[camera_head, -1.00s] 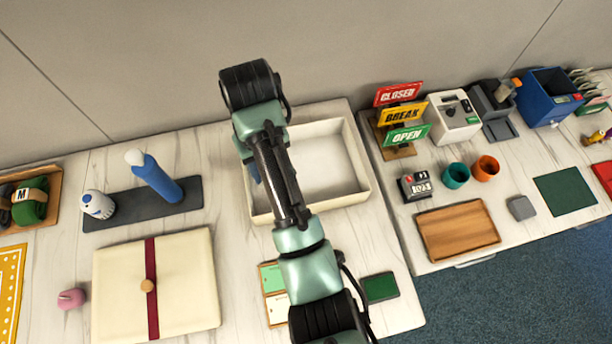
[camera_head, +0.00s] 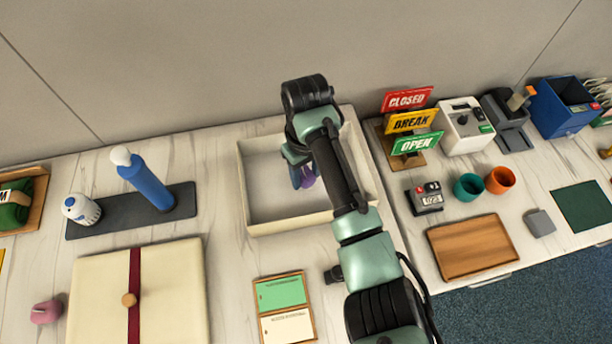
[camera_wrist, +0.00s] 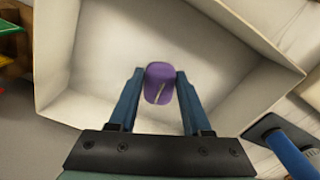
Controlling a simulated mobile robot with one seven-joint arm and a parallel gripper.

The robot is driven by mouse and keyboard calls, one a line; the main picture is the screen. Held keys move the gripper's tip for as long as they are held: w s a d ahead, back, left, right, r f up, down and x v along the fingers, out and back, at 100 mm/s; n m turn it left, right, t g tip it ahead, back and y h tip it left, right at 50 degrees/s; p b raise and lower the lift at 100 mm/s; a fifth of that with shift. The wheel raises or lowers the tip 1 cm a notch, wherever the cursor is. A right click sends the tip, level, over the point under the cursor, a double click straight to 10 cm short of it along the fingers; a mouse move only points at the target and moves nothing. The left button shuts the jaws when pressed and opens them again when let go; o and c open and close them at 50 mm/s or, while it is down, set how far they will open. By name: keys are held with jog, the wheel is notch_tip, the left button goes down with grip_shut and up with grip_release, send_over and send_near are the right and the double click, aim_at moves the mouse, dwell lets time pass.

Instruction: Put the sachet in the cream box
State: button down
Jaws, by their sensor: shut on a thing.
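The cream box (camera_head: 262,228) is an open, shallow tray on the white table in the head view; its wall also shows in the wrist view (camera_wrist: 52,50). The sachet is a small purple thing (camera_wrist: 159,83) between my fingertips in the wrist view, and part of it shows in the head view (camera_head: 308,181). My gripper (camera_wrist: 157,88) is shut on the sachet, with blue fingers on either side. In the head view my gripper (camera_head: 303,176) is over the inside of the box. The box floor around the sachet looks bare. I cannot tell how high the sachet is above it.
A cream lid (camera_head: 170,295) with a dark red band lies left of the box. Signs (camera_head: 412,122) stand close to the right. A green and cream card holder (camera_head: 284,308) lies in front.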

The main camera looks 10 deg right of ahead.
aim_at(306, 175)
jog(key=shift+f, duration=1)
jog(key=shift+f, duration=0.1)
jog(key=shift+c, duration=1.7)
grip_release()
notch_tip(306, 175, up, 12)
jog(key=p, duration=0.1)
jog(key=shift+r, duration=0.2)
